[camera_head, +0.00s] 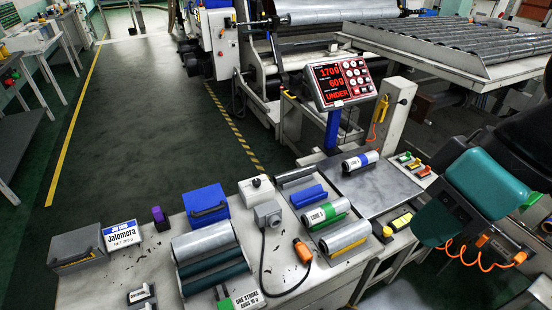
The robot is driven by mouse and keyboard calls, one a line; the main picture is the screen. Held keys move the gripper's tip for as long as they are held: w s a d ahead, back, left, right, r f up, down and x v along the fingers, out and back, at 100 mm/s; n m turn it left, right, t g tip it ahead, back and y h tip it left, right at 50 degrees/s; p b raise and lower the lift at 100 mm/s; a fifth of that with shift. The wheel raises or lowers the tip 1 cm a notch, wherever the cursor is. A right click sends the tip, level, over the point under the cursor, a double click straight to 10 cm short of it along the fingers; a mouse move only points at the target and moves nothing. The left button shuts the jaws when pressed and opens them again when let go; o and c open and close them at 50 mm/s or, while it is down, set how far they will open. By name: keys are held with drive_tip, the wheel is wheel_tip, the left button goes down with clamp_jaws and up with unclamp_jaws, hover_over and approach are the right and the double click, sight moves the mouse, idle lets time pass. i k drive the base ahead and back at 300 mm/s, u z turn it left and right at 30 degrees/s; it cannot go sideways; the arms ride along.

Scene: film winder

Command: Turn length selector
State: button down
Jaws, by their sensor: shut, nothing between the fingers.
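No part is clearly readable as the length selector. A small white box with a dark knob (257,182) on top stands at the back edge of the front bench and may be it; its setting is too small to read. A grey box (268,214) with a black cable sits just in front of it. My arm's teal and black part fills the right side of the head view, apart from that white box. My gripper's fingers do not show.
A display (340,84) reads "UNDER" in red. The bench also holds a blue box (206,204), a silver roller unit (206,250), a "Jalomera" sign (122,236) and several film rolls. Colored switches (413,165) lie right of a flat plate (378,190). The floor at left is clear.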

sight(256, 182)
drive_tip(key=k, duration=0.5)
drive_tip(key=u, duration=0.9)
drive_tip(key=i, duration=1.2)
drive_tip(key=z, duration=0.5)
